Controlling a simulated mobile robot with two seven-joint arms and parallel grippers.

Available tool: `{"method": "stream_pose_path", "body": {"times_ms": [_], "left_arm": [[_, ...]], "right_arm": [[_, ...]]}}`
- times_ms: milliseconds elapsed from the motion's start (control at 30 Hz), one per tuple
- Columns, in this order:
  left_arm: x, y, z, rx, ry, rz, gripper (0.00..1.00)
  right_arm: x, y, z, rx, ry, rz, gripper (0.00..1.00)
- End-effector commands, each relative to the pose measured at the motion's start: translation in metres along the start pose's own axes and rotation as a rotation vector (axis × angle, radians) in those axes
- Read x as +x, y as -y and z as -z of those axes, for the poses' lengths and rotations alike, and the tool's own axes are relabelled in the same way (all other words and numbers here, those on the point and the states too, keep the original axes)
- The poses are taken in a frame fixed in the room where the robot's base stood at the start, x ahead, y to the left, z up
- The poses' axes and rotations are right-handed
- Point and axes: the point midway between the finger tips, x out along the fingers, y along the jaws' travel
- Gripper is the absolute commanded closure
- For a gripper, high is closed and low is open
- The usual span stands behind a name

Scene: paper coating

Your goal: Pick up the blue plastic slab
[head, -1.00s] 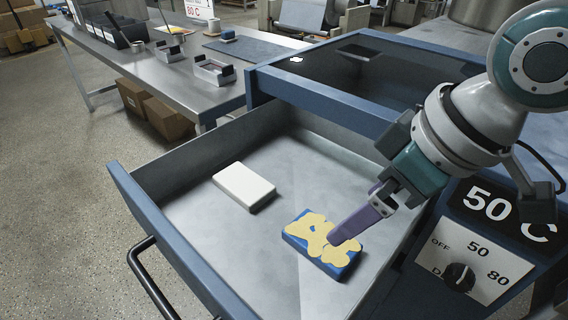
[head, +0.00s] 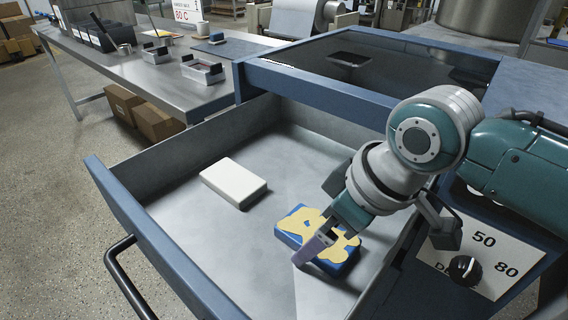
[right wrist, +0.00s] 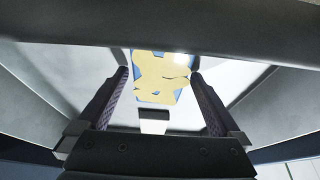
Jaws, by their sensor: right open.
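The blue slab (head: 287,236), with pale yellow patches on its top, lies flat in the open drawer (head: 170,208). It also shows in the right wrist view (right wrist: 160,75), beyond and between my fingers. My right gripper (head: 306,258) is at the near edge of the slab and hides part of it. In the right wrist view my right gripper (right wrist: 160,100) is open, with a purple finger on each side and nothing between the tips. I cannot tell its height above the drawer floor. My left gripper is not in view.
A white slab (head: 234,183) lies left of the blue slab in the drawer. The drawer walls and front with its black handle (head: 122,270) surround both. A dial panel (head: 480,255) is at right. A steel table (head: 150,78) with trays stands behind.

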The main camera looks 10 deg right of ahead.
Motion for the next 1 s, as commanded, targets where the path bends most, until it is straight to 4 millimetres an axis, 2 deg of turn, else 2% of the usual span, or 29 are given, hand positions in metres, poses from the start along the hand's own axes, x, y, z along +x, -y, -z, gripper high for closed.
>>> {"method": "stream_pose_path", "body": {"times_ms": [100,833,1000], "left_arm": [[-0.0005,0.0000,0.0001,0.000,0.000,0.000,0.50],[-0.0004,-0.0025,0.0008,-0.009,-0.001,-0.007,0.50],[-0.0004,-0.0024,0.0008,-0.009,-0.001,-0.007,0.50]], "right_arm": [[-0.0007,-0.0001,0.0001,0.000,0.000,0.000,0.00],[-0.0008,-0.0002,-0.0004,0.001,0.001,0.000,0.82],[-0.0010,-0.0003,0.0000,0.001,0.000,0.000,0.82]]}}
